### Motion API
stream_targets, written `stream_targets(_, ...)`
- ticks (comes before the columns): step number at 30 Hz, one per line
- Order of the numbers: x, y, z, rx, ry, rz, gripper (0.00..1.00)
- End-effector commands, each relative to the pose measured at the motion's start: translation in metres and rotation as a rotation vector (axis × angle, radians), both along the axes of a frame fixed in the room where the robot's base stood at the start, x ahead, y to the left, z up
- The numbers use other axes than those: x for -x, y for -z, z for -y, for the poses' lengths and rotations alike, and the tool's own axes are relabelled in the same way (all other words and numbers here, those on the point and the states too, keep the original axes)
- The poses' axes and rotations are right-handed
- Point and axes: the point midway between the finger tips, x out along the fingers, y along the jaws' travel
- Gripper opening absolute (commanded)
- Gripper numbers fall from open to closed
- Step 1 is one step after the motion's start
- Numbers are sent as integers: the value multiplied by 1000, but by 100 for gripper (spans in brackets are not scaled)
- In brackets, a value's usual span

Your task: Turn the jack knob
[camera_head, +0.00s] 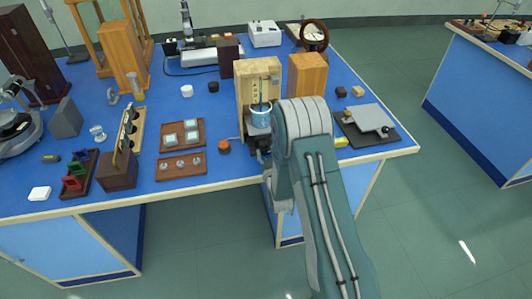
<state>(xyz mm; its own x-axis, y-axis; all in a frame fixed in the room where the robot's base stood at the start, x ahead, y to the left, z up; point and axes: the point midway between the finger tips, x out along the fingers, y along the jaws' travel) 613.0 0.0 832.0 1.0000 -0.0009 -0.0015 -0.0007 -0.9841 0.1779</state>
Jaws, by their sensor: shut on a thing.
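A wooden stand (244,92) on the blue bench has an open front, with a blue beaker (261,117) inside it. The jack under the beaker shows only as a small pale and dark patch, mostly covered by my arm. My gripper (263,152) is at the stand's front, low beside the arm's wrist, and only a dark part of it shows. It is shut at the jack's front, where the knob sits. The knob itself and the fingertips are hidden, so I cannot see how far it is turned.
An orange-red round button (224,146) lies left of the stand. Brown trays (181,168) are farther left. A wooden block (307,74) stands right of the stand, and a grey plate device (368,120) lies on a black mat. The bench's front edge is close below my gripper.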

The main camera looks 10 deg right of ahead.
Motion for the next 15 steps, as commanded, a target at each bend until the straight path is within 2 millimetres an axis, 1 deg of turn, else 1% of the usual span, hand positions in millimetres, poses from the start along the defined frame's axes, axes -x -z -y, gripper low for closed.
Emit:
stream_targets(9, -1, 0, -1, -276, -3, 2, 2)
stream_targets(15, -1, 0, -1, -362, -3, 2, 2)
